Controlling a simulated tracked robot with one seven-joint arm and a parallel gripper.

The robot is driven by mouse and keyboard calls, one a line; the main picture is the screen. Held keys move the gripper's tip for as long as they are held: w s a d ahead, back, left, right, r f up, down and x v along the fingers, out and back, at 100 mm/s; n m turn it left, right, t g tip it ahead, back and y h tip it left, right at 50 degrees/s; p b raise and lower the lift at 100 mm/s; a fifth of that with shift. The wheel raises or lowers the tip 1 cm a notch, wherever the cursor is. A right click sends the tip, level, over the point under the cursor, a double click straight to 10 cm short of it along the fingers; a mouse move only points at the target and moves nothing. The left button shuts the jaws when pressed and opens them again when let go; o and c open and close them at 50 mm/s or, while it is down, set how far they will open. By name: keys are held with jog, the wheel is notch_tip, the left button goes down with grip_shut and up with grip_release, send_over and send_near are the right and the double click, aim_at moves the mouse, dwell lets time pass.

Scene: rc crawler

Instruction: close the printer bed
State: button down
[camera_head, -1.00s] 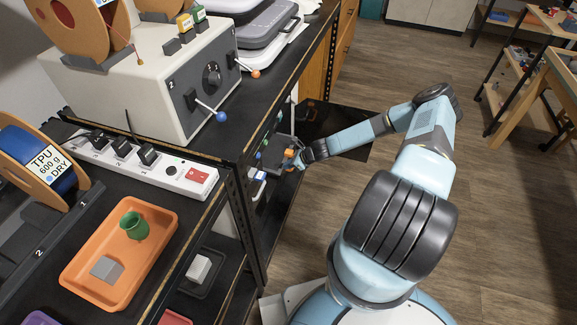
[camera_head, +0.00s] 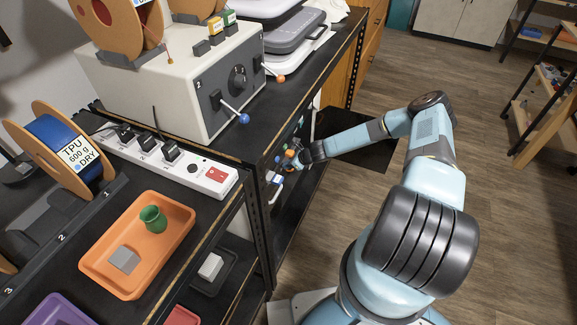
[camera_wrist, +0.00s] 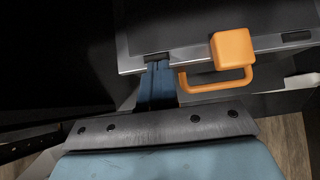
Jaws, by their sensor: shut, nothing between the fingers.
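The printer bed (camera_wrist: 175,25) is a dark plate with a grey metal frame in the wrist view. An orange handle loop (camera_wrist: 222,84) and an orange block (camera_wrist: 232,48) sit at its near edge. My gripper (camera_wrist: 157,72) is shut and empty, with its blue fingertips at the bed's front edge, just left of the handle. Whether they touch the edge is unclear. In the head view my gripper (camera_head: 298,164) reaches into the lower shelf level beside a small orange part (camera_head: 289,153). Most of the printer is hidden by the shelf.
The black shelf post (camera_head: 259,225) stands left of my arm. The shelf top above carries a grey-white box with levers (camera_head: 180,85). An orange tray (camera_head: 112,275) and a power strip (camera_head: 205,178) lie nearer. The wooden floor (camera_head: 490,215) on the right is open.

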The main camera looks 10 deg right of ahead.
jog(key=shift+w+a+r, duration=0.2)
jog(key=shift+a+r, duration=0.05)
jog(key=shift+a, duration=0.25)
jog(key=s+d+r, duration=0.6)
jog(key=d, duration=0.4)
jog(key=shift+s+r, duration=0.25)
jog(key=shift+d, duration=0.1)
